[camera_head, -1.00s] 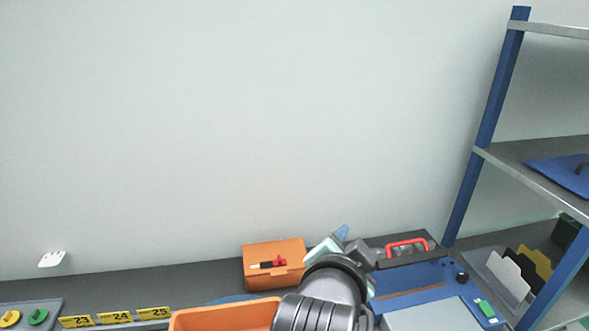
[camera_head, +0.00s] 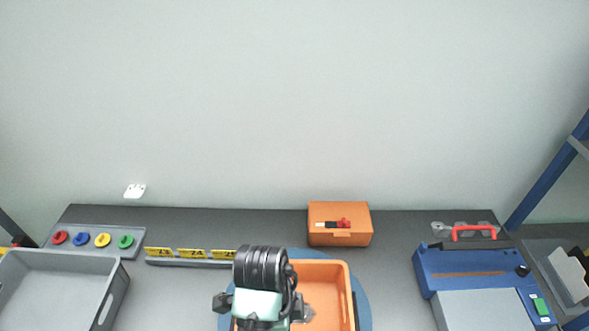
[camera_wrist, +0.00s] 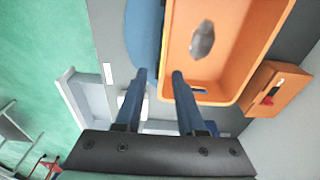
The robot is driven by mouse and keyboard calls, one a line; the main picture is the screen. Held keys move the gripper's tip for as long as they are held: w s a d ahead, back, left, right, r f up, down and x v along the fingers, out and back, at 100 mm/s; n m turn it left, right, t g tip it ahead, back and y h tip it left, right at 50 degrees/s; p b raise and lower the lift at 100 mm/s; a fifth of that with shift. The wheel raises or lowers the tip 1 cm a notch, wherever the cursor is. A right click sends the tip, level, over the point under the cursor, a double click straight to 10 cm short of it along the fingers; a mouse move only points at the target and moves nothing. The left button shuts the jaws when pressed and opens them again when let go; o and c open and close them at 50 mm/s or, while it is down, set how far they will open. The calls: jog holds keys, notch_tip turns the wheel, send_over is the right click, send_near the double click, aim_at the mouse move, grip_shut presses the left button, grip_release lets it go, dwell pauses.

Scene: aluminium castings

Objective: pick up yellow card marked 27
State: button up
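Yellow cards stand in a row in a grey rail (camera_head: 190,263) on the bench in the head view. The readable ones are a card that looks like 23 (camera_head: 158,253), card 24 (camera_head: 191,254) and card 25 (camera_head: 223,254). My arm hides the bench right of card 25, and no card marked 27 can be made out. My gripper (camera_wrist: 160,75) shows in the wrist view with two blue fingers apart and nothing between them. It is above the edge of an orange bin (camera_wrist: 168,50). The fingertips are hidden in the head view.
The orange bin (camera_head: 349,285) sits on a blue disc (camera_head: 364,300) and holds a grey metal part (camera_wrist: 203,40). An orange box (camera_head: 339,232) stands behind. A grey tray (camera_head: 112,300) is left, a blue machine (camera_head: 465,268) right. Coloured knobs lie back left.

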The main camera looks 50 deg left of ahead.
jog(key=f, duration=0.2)
jog(key=shift+w+d+f, duration=0.1)
jog(key=shift+d+f, duration=0.1)
jog(key=shift+f, duration=0.1)
jog(key=shift+w+d+f+p, duration=0.15)
jog(key=shift+f+p, duration=0.2)
jog(key=shift+f, duration=0.7)
jog(key=shift+w+a+f+p, duration=0.15)
jog(key=shift+f+p, duration=0.2)
jog(key=shift+f, duration=0.65)
jog(key=shift+w+d+f+p, duration=0.15)
jog(key=shift+f+p, duration=0.2)
jog(key=shift+f, duration=0.7)
jog(key=shift+f, duration=0.25)
grip_shut()
